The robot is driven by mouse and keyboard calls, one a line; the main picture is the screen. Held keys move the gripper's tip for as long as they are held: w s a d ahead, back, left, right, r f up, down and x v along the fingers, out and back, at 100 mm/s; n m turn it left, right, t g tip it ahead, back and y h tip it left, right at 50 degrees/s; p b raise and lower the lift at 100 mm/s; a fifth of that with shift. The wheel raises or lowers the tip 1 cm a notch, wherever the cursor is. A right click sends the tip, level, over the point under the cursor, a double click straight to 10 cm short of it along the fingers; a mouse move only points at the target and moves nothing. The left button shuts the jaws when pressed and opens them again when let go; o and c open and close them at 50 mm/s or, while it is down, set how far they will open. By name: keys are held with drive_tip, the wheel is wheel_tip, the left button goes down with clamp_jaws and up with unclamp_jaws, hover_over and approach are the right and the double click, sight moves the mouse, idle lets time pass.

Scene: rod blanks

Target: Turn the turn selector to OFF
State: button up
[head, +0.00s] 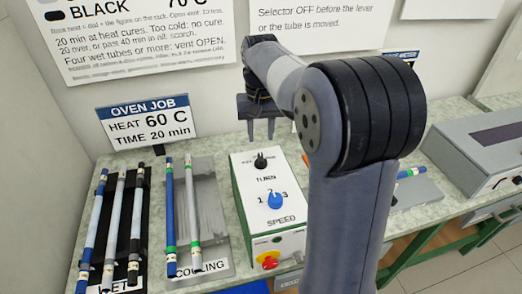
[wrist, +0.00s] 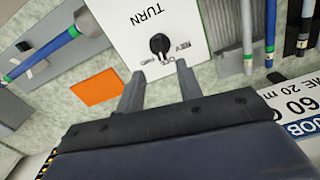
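The turn selector (head: 261,161) is a small black knob at the far end of the white-topped control box (head: 247,192). It also shows in the wrist view (wrist: 159,45), with small labels around it, OFF among them, and TURN printed nearby. Which label its pointer faces is too small to tell. My gripper (head: 261,137) points down, above and slightly behind the knob in the head view. In the wrist view its two fingers (wrist: 158,72) are apart with nothing between them. The knob lies just beyond the fingertips, and I see no contact.
A blue SPEED knob (head: 275,200) and a red button (head: 269,261) on yellow sit on the same box. Racks with blue, white and black rods stand left, by the OVEN JOB sign (head: 147,122). An orange patch (wrist: 96,91) and a grey machine (head: 482,150) are on the other side.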

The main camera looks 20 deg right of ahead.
sight(261, 156)
wheel_tip(261, 156, down, 7)
drive_tip(key=shift+f, duration=0.2)
drive_tip(key=shift+c, duration=0.4)
clamp_jaws()
